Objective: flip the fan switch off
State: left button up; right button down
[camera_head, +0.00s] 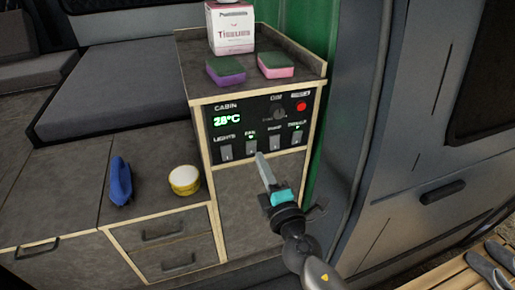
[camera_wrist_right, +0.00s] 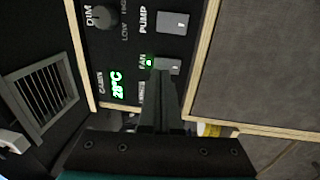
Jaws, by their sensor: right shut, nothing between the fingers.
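The fan switch (camera_head: 251,149) is a small grey rocker on the black cabin control panel (camera_head: 240,107), between the lights switch (camera_head: 226,152) and the pump switch (camera_head: 275,144). A green lamp glows by the FAN label. My right gripper (camera_head: 261,156) is shut and empty, its tips at the lower right of the fan switch. In the right wrist view, the shut fingertips (camera_wrist_right: 161,74) overlap part of the fan switch (camera_wrist_right: 173,66), beside the lit green lamp (camera_wrist_right: 150,62). I cannot tell whether they touch it. My left gripper is not in view.
A fourth switch (camera_head: 297,138), a dial (camera_head: 279,114) and a red button (camera_head: 301,106) share the panel. Two sponges (camera_head: 225,70) and a tissue box (camera_head: 231,28) stand on top. A blue object (camera_head: 120,181) and a yellow-white tub (camera_head: 184,180) sit on the left counter.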

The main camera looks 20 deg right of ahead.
aim_at(253, 145)
jog(key=shift+w+a+r, duration=0.1)
jog(key=shift+w+r, duration=0.05)
jog(key=shift+w, duration=1.5)
